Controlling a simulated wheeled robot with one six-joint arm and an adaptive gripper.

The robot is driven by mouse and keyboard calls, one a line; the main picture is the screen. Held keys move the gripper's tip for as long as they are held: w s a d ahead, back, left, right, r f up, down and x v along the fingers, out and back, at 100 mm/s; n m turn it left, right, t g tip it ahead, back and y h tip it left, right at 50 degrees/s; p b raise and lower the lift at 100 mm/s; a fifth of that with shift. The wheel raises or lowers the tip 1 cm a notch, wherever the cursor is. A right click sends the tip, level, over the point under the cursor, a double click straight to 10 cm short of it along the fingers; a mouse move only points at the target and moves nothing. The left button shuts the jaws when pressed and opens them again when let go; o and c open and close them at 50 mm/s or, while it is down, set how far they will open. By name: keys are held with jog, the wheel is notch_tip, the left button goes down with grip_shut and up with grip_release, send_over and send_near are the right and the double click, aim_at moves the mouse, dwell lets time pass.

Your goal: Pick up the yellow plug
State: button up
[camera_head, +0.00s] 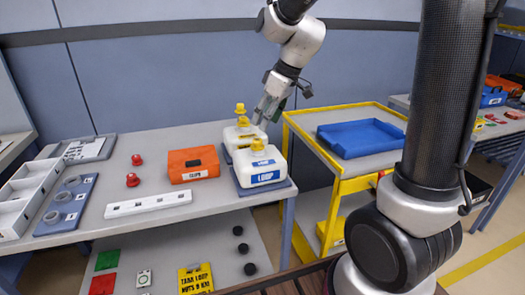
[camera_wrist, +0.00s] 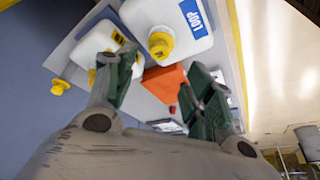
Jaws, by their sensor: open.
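A yellow plug-like piece (camera_wrist: 60,86) shows at the left in the wrist view, outside my fingers. A yellow piece (camera_head: 240,108) also shows in the head view, above or behind the rear white container (camera_head: 242,132); I cannot tell which. The front white container (camera_head: 262,169), labelled LOOP, has a yellow cap (camera_head: 257,145), seen in the wrist view too (camera_wrist: 160,45). My gripper (camera_head: 268,112) is beside the rear container, pointing down. Its fingers (camera_wrist: 165,88) are apart with nothing held between them. One finger partly hides the rear container in the wrist view.
An orange case (camera_head: 192,164), a white strip (camera_head: 148,204) and red knobs (camera_head: 133,180) lie on the grey bench left of the containers. A yellow-framed cart (camera_head: 338,172) with a blue tray (camera_head: 360,138) stands at the right. The bench behind the case is clear.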

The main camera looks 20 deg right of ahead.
aim_at(258, 140)
jog(key=shift+n, duration=0.4)
jog(key=x, duration=0.8)
jog(key=shift+d, duration=0.15)
jog(key=shift+c, duration=0.2)
jog(key=c, duration=0.8)
